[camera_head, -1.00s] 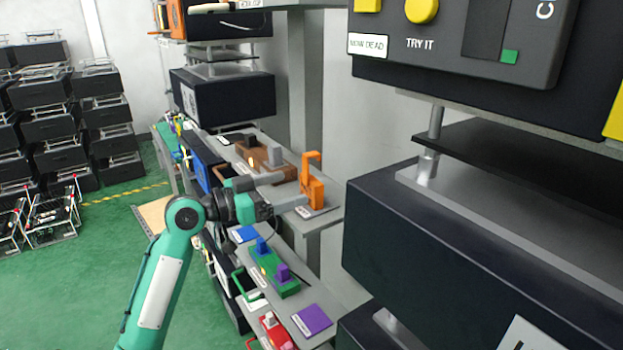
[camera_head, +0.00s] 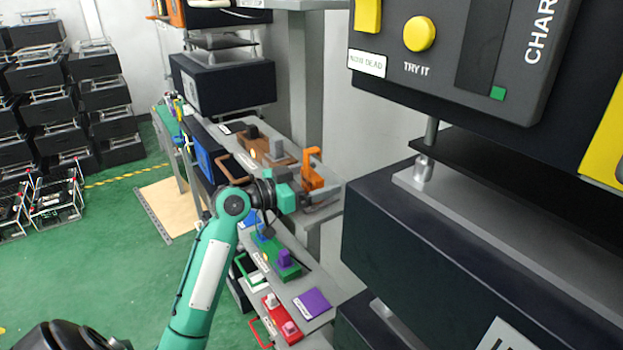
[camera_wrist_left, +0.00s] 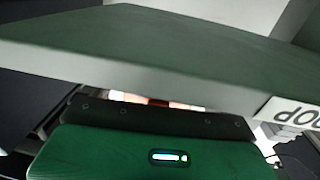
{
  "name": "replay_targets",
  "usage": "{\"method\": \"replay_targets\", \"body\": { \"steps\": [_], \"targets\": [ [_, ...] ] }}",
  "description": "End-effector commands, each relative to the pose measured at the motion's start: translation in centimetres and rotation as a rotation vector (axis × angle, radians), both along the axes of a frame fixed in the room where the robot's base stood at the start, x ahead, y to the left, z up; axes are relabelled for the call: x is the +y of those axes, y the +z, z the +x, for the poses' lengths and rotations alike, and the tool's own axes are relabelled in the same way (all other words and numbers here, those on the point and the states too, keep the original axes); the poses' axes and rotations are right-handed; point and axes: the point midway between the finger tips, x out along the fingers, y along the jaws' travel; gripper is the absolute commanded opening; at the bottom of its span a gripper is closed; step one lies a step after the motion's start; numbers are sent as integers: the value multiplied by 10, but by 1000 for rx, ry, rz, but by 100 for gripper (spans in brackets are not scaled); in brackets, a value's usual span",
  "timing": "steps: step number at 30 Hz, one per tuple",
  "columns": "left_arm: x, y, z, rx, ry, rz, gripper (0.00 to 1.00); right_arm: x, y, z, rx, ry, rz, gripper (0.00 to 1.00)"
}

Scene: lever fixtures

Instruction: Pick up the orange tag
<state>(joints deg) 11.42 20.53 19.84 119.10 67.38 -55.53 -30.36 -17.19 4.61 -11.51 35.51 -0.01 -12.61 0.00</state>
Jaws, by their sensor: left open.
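An orange upright piece (camera_head: 312,172) with a hooked top stands on the grey shelf (camera_head: 333,188). I cannot tell whether it is the orange tag; no separate orange tag shows clearly. My left gripper (camera_head: 318,199) is open, just in front of and slightly below the orange piece, with its grey fingers towards the shelf. The gap between the fingers is hard to make out. In the left wrist view the green gripper body (camera_wrist_left: 150,155) lies close under a grey slab (camera_wrist_left: 150,55) that hides most of what is ahead. My right gripper is not in view.
Below are a green block (camera_head: 287,270), a purple plate (camera_head: 313,303) and a red fixture (camera_head: 282,318). Large dark boxes (camera_head: 440,250) stand close on the right. The green floor (camera_head: 110,235) is open at left.

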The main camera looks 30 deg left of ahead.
Motion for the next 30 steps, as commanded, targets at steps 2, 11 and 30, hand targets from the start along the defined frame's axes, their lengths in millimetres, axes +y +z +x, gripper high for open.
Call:
{"method": "replay_targets", "body": {
  "steps": [2,11,30],
  "targets": [
    [0,0,0,0,0,0,83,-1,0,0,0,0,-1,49],
    [0,0,0,0,0,0,41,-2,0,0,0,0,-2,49],
    [1,53,0,-8,1,8,40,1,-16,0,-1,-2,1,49]
  ]
}}
